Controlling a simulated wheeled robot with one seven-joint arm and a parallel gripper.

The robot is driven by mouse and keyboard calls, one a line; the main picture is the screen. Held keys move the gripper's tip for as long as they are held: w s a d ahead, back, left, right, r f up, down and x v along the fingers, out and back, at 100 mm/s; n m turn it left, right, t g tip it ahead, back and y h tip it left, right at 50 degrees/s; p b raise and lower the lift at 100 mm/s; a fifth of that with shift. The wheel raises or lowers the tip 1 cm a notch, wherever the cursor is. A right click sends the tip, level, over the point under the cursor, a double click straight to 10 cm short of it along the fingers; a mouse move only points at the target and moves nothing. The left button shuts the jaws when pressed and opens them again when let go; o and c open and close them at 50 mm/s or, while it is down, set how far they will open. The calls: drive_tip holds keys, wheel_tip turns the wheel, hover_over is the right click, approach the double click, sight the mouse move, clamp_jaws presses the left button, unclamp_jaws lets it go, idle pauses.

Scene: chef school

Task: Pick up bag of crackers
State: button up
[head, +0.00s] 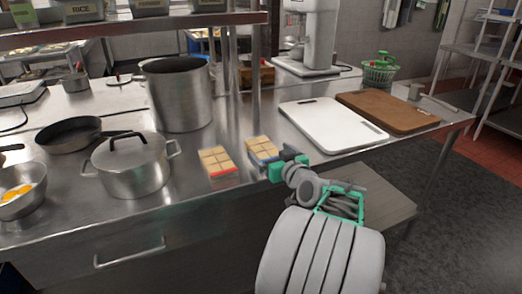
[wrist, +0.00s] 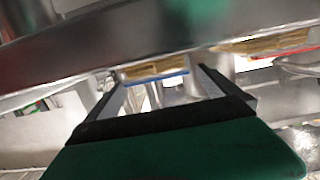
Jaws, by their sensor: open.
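Two clear packs of square tan crackers lie on the steel counter (head: 200,215). One pack has a red edge (head: 217,161); the other, to its right, has a blue edge (head: 261,147). My gripper (head: 277,160) is at the near right side of the blue-edged pack. In the wrist view my gripper (wrist: 161,74) is open, its two fingers apart. The blue-edged pack (wrist: 153,70) shows beyond and between the fingertips, and the red-edged pack (wrist: 268,44) is off to the right. I cannot tell whether a finger touches the blue-edged pack.
A lidded pot (head: 133,170), a tall pot (head: 178,95) and a black pan (head: 68,134) stand to the left. A steel shelf post (head: 256,90) rises behind the blue-edged pack. A white cutting board (head: 330,124) and a brown board (head: 388,111) lie to the right.

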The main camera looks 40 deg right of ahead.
sight(266, 149)
drive_tip(key=x, duration=0.4)
drive_tip(key=shift+w+d+f, duration=0.15)
drive_tip(key=shift+w+f, duration=0.05)
drive_tip(key=shift+f, duration=0.2)
drive_tip(key=c, duration=1.5)
drive_tip(key=shift+o, duration=0.2)
